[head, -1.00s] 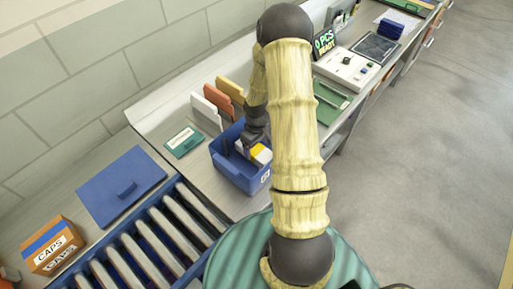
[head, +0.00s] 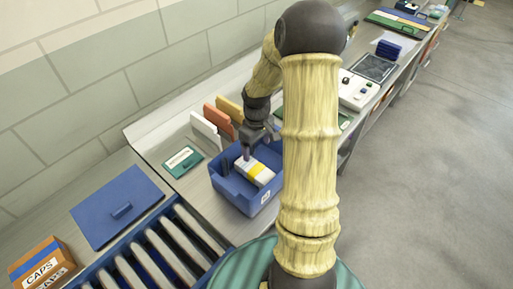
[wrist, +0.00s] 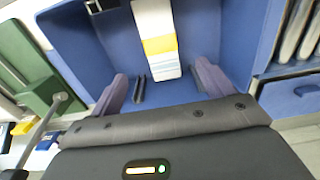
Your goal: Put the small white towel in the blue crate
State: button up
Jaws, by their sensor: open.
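The small white towel (head: 254,172), a white block shape with a yellow band, lies inside the blue crate (head: 232,192). In the wrist view the towel (wrist: 155,35) leans or lies toward the far side of the crate (wrist: 85,45); its exact tilt is hard to tell. My gripper (head: 246,153) is just above the crate, near the towel's upper end. In the wrist view my gripper (wrist: 160,78) is open, with its two purple fingers apart and nothing between them; the towel is beyond the fingertips.
Dark thin items (wrist: 138,88) stand in the crate beside the towel. White, orange and yellow upright panels (head: 217,118) stand behind the crate. A roller conveyor (head: 165,245), a blue lidded panel (head: 115,205) and a caps box (head: 42,264) are at left. A green-white card (head: 182,161) lies left of the crate.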

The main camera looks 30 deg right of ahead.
dwell(0.3)
jog(key=s+a+r+m+t, duration=0.2)
jog(key=s+a+r+m, duration=0.2)
jog(key=s+a+r, duration=0.5)
jog(key=s+a, duration=0.3)
jog(key=a, duration=0.1)
jog(key=shift+s+a+r+t, duration=0.2)
jog(key=shift+s+a+t, duration=0.05)
jog(key=shift+a+t, duration=0.1)
